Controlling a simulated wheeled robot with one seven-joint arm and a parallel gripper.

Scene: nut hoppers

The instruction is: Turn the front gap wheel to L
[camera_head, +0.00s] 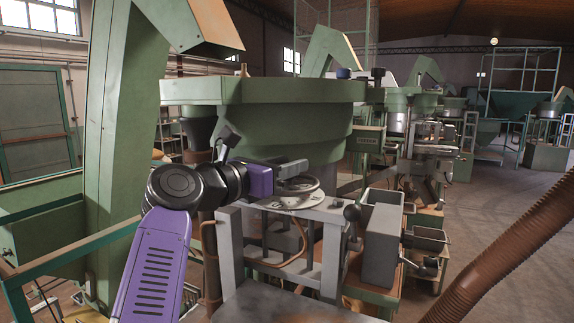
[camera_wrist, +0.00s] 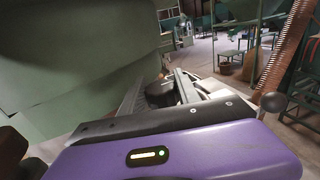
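The gap wheel (camera_head: 301,185) is a grey disc lying flat above a pale round plate (camera_head: 290,202) on the nearest machine. Any letters on the plate are too small to read. My gripper (camera_head: 293,167) reaches in from the left, just above the wheel and partly covering it. In the wrist view my gripper's two fingers (camera_wrist: 160,86) stand apart, with a dark rounded part (camera_wrist: 160,94) between them. I cannot tell whether they touch it. The pale plate also shows beyond the right finger (camera_wrist: 214,87). Most of the wheel is hidden in the wrist view.
A large green hopper bowl (camera_head: 265,105) stands close behind the wheel and fills the left of the wrist view. A brown ribbed hose (camera_head: 510,255) crosses at far right.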

